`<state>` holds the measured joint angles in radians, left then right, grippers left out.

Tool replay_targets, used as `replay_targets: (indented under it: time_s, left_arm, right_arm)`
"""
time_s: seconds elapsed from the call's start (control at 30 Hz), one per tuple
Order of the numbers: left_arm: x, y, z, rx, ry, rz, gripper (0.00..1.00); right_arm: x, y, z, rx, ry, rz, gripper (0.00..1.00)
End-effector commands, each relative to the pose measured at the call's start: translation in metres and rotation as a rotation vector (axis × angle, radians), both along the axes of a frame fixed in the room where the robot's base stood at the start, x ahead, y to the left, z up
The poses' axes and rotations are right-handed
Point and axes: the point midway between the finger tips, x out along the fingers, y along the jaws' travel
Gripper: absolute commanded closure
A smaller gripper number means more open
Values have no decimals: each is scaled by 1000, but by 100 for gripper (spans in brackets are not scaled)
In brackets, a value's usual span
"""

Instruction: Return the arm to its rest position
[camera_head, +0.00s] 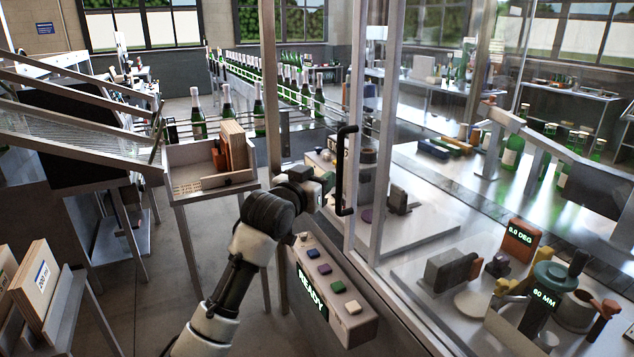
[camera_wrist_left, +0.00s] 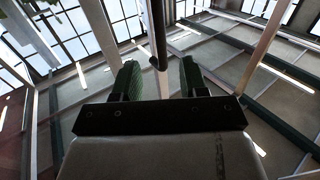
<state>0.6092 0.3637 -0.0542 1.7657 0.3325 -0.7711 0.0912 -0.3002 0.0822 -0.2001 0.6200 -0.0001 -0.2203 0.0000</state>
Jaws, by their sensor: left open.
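My left arm rises from the bottom of the head view, and its gripper (camera_head: 328,183) is beside the black vertical door handle (camera_head: 341,170). In the left wrist view the two green-padded fingers of this gripper (camera_wrist_left: 160,78) stand apart. The handle bar (camera_wrist_left: 157,35) shows in line with the gap between them, with its end near the fingertips. I cannot tell whether the fingers touch the handle. Nothing is held. My right gripper is out of view.
A button panel (camera_head: 338,290) with a green READY display stands below the gripper. The glass enclosure's metal frame (camera_head: 377,130) is close on the right. A wooden tray (camera_head: 212,182) stands to the left, and green bottles (camera_head: 259,108) line the conveyor behind. Grey floor shows at lower left.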

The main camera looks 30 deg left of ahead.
Motion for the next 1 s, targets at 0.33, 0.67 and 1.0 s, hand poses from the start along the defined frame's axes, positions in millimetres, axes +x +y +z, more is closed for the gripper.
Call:
replay_targets:
  time_s: [0.33,0.67,1.0]
  left_arm:
    - [0,0,0,0,1,0,57]
    - [10,2,-59,-2,93,16,57]
    - [-16,2,-311,24,469,63,57]
  right_arm:
    - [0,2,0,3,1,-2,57]
    - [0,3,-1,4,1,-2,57]
    - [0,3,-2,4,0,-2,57]
